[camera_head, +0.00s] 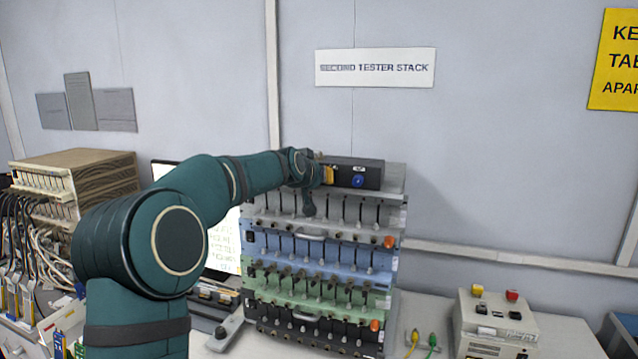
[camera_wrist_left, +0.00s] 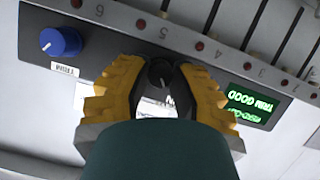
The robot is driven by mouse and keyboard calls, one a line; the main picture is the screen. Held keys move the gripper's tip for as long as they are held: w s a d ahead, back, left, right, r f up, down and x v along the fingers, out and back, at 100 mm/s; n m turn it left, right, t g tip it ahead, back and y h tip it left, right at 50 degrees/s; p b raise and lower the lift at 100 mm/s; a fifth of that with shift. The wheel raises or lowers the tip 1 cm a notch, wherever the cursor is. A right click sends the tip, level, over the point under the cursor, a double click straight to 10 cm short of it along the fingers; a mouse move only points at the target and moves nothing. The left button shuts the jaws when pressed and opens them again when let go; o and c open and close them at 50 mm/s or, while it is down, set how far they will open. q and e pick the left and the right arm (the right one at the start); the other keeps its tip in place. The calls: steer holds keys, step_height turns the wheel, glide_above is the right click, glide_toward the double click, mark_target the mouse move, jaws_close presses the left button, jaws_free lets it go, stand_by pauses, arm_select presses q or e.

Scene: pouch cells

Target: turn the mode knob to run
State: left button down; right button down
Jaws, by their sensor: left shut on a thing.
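A black control box (camera_head: 368,173) sits on top of the tester stack. My left gripper (camera_head: 328,174) is at the left part of its front face. In the left wrist view, which is upside down, my left gripper's yellow fingers (camera_wrist_left: 162,75) are shut on a small dark knob (camera_wrist_left: 160,72), one finger on each side. A white label beside this knob is partly hidden by the gripper, and I cannot read it. A blue knob (camera_wrist_left: 60,42) with a white pointer mark stands apart; it also shows in the head view (camera_head: 358,181). My right gripper is not in view.
A lit green display (camera_wrist_left: 248,108) is close to one finger. The tester stack (camera_head: 396,262) has rows of small switches and cables below the box. A beige box with yellow and red buttons (camera_head: 492,322) stands at the right. A cable-filled rack (camera_head: 105,172) stands at the left.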

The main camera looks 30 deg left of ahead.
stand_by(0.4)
arm_select(q)
steer(key=c, duration=0.7)
jaws_free()
steer(key=shift+c, duration=0.2)
steer(key=v, duration=1.2)
steer(key=shift+a, duration=0.15)
